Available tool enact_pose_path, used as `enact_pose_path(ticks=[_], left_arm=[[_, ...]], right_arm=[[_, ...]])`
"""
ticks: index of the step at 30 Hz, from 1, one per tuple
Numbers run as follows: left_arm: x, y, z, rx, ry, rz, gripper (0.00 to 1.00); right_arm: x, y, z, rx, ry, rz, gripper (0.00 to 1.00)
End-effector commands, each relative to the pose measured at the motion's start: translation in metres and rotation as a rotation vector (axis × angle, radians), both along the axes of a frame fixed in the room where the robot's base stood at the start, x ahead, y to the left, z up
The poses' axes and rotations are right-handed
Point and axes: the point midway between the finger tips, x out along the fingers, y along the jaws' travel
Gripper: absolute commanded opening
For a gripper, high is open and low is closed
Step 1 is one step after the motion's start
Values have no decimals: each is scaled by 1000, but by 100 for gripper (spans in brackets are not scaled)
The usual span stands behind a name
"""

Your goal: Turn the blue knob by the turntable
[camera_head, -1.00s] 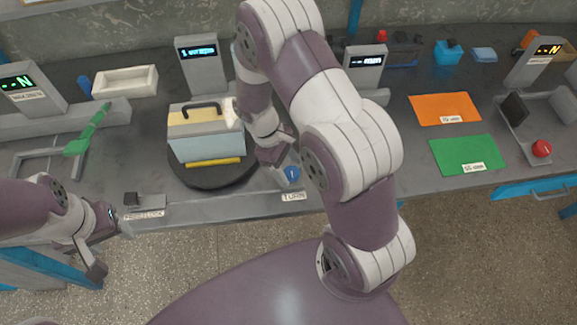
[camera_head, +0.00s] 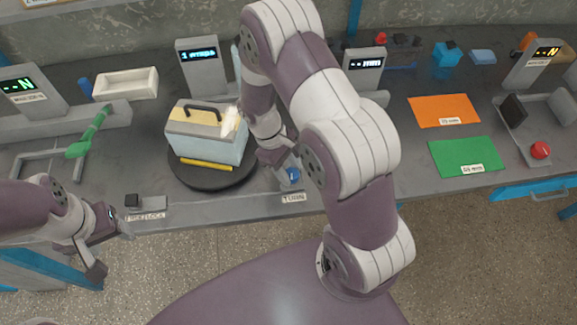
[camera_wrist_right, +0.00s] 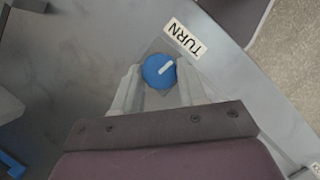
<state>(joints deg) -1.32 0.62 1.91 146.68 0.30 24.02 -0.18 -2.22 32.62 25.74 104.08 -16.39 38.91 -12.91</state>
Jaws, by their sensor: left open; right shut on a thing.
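The blue knob (camera_head: 293,174) sits on the bench's front edge, just behind the TURN label (camera_head: 293,197). In the right wrist view the blue knob (camera_wrist_right: 159,71) lies between the fingertips, its white mark pointing obliquely. My right gripper (camera_head: 286,172) is shut on the knob, one finger on each side; it also shows in the right wrist view (camera_wrist_right: 158,78). The round dark turntable (camera_head: 213,180) stands left of the knob and carries a pale blue and cream box (camera_head: 207,140) with a dark handle. My left gripper (camera_head: 115,248) is open and empty at the bench's front left.
A small dark switch block (camera_head: 146,202) sits on the front edge, left of the turntable. Grey display posts (camera_head: 201,65) stand behind it. A green-handled lever (camera_head: 88,132) is at left, a white tray (camera_head: 126,82) behind. Orange (camera_head: 444,110) and green (camera_head: 467,155) mats lie right.

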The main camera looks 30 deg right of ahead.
Motion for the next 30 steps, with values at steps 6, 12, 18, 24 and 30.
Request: enact_pose_path(ticks=[6,12,18,24,30], left_arm=[[0,0,13,0,0,0,60],[0,0,22,0,0,0,60],[0,0,30,0,0,0,60],[0,0,35,0,0,0,60],[0,0,38,0,0,0,60]], right_arm=[[1,-2,3,0,0,-181,11],[2,-4,3,0,-1,-371,11],[2,-5,3,-1,-1,-556,11],[2,-7,2,0,-2,-714,11],[2,-8,2,-1,-2,-831,11]])
